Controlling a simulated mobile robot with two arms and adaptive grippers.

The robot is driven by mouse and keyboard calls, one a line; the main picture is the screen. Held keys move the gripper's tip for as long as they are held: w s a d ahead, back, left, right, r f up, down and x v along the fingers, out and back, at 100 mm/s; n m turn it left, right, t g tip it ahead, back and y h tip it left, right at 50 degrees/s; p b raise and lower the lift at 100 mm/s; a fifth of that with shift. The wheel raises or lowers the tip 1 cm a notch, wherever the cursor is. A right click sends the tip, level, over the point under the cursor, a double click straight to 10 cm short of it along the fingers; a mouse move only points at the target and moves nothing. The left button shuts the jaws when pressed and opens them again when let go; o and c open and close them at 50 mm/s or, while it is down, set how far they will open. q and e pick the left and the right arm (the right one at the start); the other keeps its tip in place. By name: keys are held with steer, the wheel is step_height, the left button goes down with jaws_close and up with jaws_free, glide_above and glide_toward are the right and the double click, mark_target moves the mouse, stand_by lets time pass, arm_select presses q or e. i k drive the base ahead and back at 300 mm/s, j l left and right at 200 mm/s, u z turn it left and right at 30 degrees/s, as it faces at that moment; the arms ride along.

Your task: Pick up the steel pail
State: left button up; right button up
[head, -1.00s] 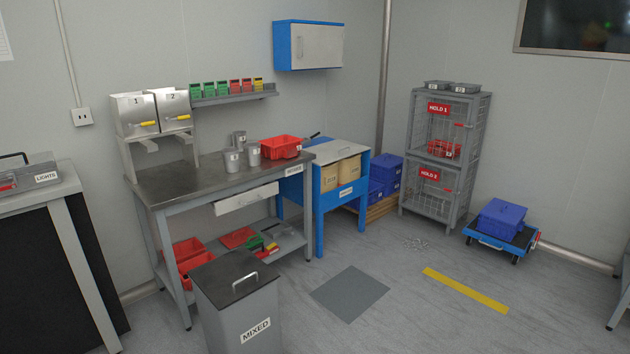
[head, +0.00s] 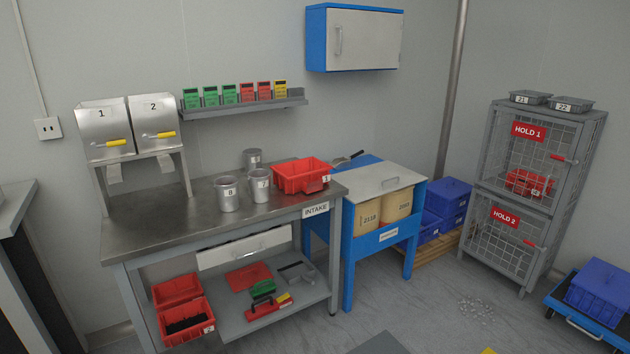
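Three steel pails stand upright on the steel-topped workbench (head: 130,225). One front pail (head: 228,194) has a label that looks like 8. The other front pail (head: 259,187) has a label that looks like 7. A third pail (head: 252,158) stands behind them, with no readable label. Which one the task names cannot be told from the view. Neither of my grippers is in view.
A red bin (head: 301,176) sits right of the pails, near the bench's right end. Two steel hoppers (head: 105,130) with yellow handles stand at the back left. A card shelf (head: 243,106) hangs above. The bench top's front left is clear.

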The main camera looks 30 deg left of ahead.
mark_target(259, 180)
steer(key=i+u, duration=0.35)
steer(key=i+l+u, duration=0.2)
steer(key=u, duration=0.15)
steer(key=i+l+u, duration=0.3)
steer(key=i+j, duration=0.05)
